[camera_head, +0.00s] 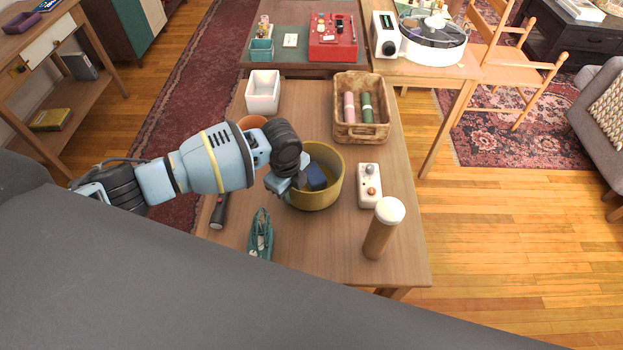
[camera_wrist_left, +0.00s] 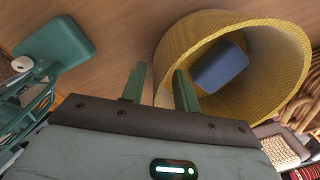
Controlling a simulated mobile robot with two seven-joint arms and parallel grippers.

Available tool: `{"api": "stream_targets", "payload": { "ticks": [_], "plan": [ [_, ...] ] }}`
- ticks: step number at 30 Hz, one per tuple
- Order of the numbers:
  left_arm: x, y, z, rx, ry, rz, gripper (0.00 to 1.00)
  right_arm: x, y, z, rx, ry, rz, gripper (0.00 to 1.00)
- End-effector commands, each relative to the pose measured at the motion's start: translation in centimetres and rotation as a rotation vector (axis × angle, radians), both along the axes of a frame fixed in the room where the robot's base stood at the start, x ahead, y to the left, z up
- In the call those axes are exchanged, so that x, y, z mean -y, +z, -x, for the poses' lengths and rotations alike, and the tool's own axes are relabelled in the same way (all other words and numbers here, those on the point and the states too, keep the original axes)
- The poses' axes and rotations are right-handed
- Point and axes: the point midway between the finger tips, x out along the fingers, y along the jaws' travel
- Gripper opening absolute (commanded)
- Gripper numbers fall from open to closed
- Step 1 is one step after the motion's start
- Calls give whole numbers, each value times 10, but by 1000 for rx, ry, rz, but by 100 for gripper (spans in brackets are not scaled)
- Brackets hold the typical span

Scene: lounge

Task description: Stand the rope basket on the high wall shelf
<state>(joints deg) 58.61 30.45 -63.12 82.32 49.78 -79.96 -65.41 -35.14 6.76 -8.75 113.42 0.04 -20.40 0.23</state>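The rope basket (camera_head: 322,195) is a round, mustard-yellow, ribbed tub on the wooden table. A dark blue block-like item (camera_head: 316,177) lies inside it. In the left wrist view the basket (camera_wrist_left: 284,60) is seen into its mouth, with the blue item (camera_wrist_left: 221,68) in it. My left gripper (camera_head: 284,187) is at the basket's left rim. Its two fingers (camera_wrist_left: 160,88) are apart, one outside the near wall and one overlapping the mouth; I cannot tell whether they touch it. My right gripper and the high wall shelf are not in view.
Near the basket are a white-grey device (camera_head: 369,187), a tan cylinder with a white top (camera_head: 382,230), a teal item (camera_head: 261,236) and a dark-handled tool (camera_head: 218,212). Behind are a tray with rolls (camera_head: 374,131), a white container (camera_head: 262,98) and an orange-brown pot (camera_head: 252,122).

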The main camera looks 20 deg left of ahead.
Motion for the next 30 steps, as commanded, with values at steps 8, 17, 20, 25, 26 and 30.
{"api": "stream_targets", "payload": {
  "ticks": [8,17,20,25,26,30],
  "plan": [
    [0,-27,-2,-1,-1,0,31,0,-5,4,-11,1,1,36],
    [0,-27,-3,0,0,0,20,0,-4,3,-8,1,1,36],
    [0,-27,-3,0,0,0,7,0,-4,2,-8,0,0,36],
    [0,-27,-2,-1,0,0,0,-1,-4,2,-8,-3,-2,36],
    [0,-27,-3,-1,0,0,0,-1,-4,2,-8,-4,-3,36],
    [0,-26,-3,1,0,0,0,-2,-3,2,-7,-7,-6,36]
  ]
}}
